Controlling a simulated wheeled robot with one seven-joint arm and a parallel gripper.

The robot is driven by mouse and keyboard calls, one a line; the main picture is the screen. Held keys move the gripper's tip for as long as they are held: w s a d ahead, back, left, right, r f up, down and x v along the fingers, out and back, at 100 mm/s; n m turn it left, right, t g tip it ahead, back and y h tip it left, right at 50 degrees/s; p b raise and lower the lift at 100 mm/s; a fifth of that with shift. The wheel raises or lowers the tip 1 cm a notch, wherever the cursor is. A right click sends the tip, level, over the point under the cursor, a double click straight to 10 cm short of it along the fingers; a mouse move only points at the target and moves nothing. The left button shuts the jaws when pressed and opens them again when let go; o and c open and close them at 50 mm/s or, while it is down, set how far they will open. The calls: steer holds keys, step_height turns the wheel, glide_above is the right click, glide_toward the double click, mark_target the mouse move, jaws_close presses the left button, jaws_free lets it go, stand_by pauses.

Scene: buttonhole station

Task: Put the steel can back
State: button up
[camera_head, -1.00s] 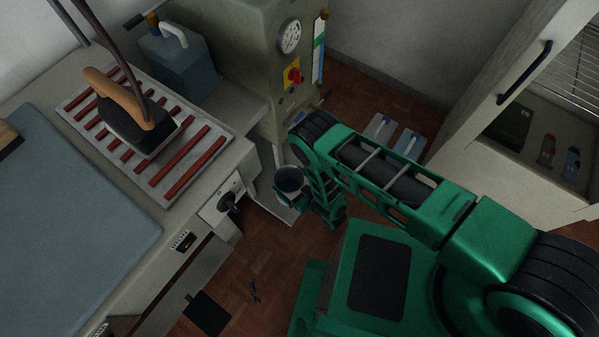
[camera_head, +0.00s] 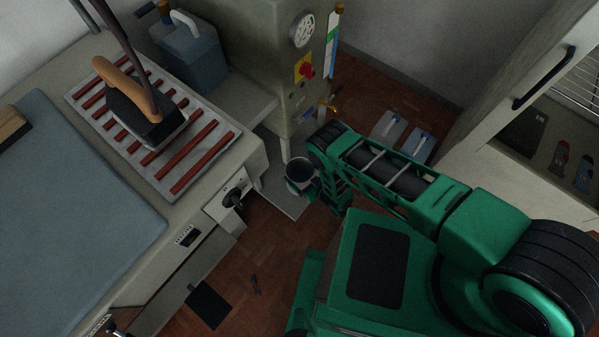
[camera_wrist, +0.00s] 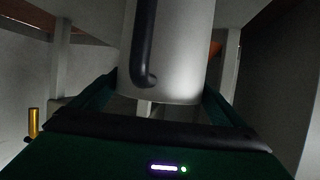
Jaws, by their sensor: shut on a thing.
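The steel can (camera_head: 300,171) is a pale metal cylinder with a dark inside and an open top, upright, low beside the machine's base in the head view. My gripper (camera_head: 311,191) is shut on it from the right. In the wrist view the can (camera_wrist: 190,55) fills the upper middle, with a black curved handle (camera_wrist: 143,45) on its near side. My gripper's fingers (camera_wrist: 155,95) stand on both sides of the can. Whether the can's bottom touches anything is hard to tell.
An ironing table (camera_head: 60,190) with a black iron (camera_head: 143,112) on a red-barred rest stands left. The grey-green machine with a gauge (camera_head: 302,30) and a red knob (camera_head: 306,70) rises behind the can. An open cabinet (camera_head: 475,135) stands right. A brass valve (camera_head: 334,111) sits low on the machine.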

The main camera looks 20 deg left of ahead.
steer(key=o, duration=1.7)
steer(key=shift+o, duration=0.2)
steer(key=v, duration=1.2)
